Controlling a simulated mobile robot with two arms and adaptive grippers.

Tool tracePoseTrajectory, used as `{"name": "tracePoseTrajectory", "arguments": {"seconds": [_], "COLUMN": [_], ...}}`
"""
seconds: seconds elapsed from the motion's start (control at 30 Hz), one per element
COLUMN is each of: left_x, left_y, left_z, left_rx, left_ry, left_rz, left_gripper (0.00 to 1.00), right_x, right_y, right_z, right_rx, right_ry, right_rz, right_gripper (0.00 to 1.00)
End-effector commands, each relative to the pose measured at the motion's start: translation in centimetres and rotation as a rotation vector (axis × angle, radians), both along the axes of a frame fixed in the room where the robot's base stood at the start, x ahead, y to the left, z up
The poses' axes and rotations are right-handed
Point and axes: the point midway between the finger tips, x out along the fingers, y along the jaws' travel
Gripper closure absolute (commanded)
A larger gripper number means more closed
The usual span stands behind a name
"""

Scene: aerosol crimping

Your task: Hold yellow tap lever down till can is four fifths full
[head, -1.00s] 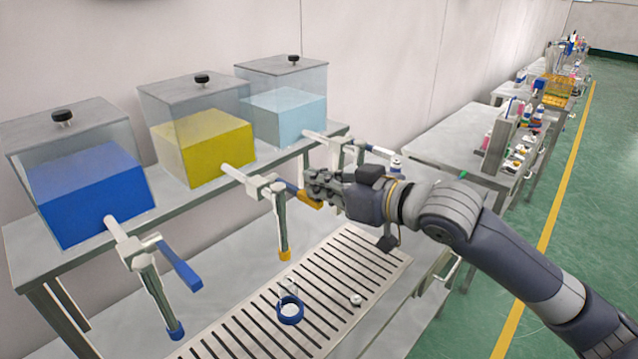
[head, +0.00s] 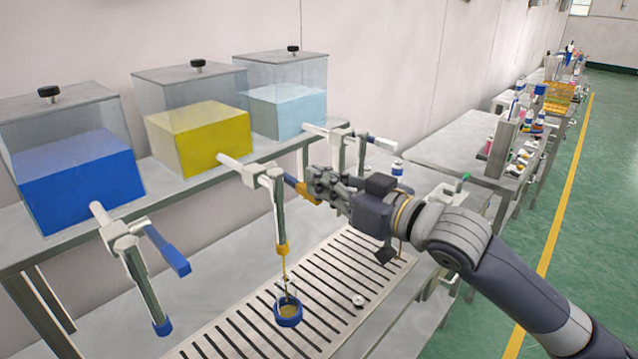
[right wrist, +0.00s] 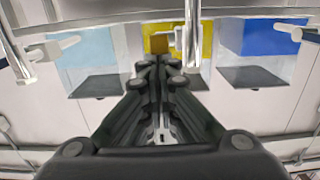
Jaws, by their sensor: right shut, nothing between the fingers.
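The yellow tank (head: 205,140) feeds a tap whose nozzle (head: 282,250) has a yellow collar. A thin yellow stream falls from it into the can (head: 289,298), which stands in a blue ring (head: 289,318) on the slatted grate. Yellow liquid shows inside the can; its exact level cannot be told. My right gripper (head: 312,188) is shut and empty, its fingertips at the yellow-orange lever end (head: 303,192). In the right wrist view the shut fingertips (right wrist: 160,62) meet the yellow lever (right wrist: 159,43). My left gripper is not in view.
A blue tank (head: 75,180) with its blue-levered tap (head: 168,250) stands left, and a pale blue tank (head: 288,110) with another tap stands right. A small white piece (head: 358,300) lies on the grate (head: 235,330). Further benches (head: 440,150) run back along the wall.

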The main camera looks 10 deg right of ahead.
Motion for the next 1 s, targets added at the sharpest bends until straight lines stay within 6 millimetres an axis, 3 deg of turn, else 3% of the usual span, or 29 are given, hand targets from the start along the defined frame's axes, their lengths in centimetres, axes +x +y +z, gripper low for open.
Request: {"name": "tracePoseTrajectory", "arguments": {"seconds": [0.03, 0.1, 0.4, 0.7, 1.0], "left_x": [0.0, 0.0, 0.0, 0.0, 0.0], "left_y": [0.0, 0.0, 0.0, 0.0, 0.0], "left_z": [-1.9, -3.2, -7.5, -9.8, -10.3], "left_rx": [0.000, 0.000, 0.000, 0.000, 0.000], "left_ry": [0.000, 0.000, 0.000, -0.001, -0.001], "left_rz": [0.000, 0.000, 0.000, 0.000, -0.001], "left_gripper": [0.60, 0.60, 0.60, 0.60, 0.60], "right_x": [-0.1, -0.1, -0.1, 0.1, 0.2], "right_y": [0.0, 0.0, 0.0, 0.1, 0.1], "right_z": [-1.6, -2.1, -3.8, -4.5, -4.5], "right_rx": [0.015, 0.038, 0.119, 0.170, 0.184], "right_ry": [-0.017, -0.049, -0.176, -0.252, -0.276], "right_rz": [0.001, 0.001, 0.001, 0.000, 0.000], "right_gripper": [1.00, 1.00, 1.00, 1.00, 1.00]}}
